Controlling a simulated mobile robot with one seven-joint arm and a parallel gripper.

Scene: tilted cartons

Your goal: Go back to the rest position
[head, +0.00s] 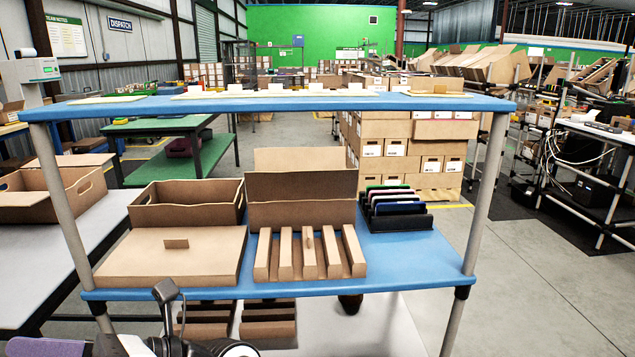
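Dark and white parts of my arm show at the bottom left edge of the head view, in front of the blue shelf. A dark upright piece there looks like part of my gripper (167,298). It is below and in front of the flat carton on the shelf, with no carton seen in it. Its fingers cannot be made out clearly, so whether it is open or shut does not show. The rest of my arm is cut off by the frame's lower edge.
A blue shelf (410,262) holds an open carton (187,212), a taller carton (300,200), a flat carton (170,262), a slotted cardboard rack (310,270) and a black rack (398,222). Grey posts (487,195) flank it.

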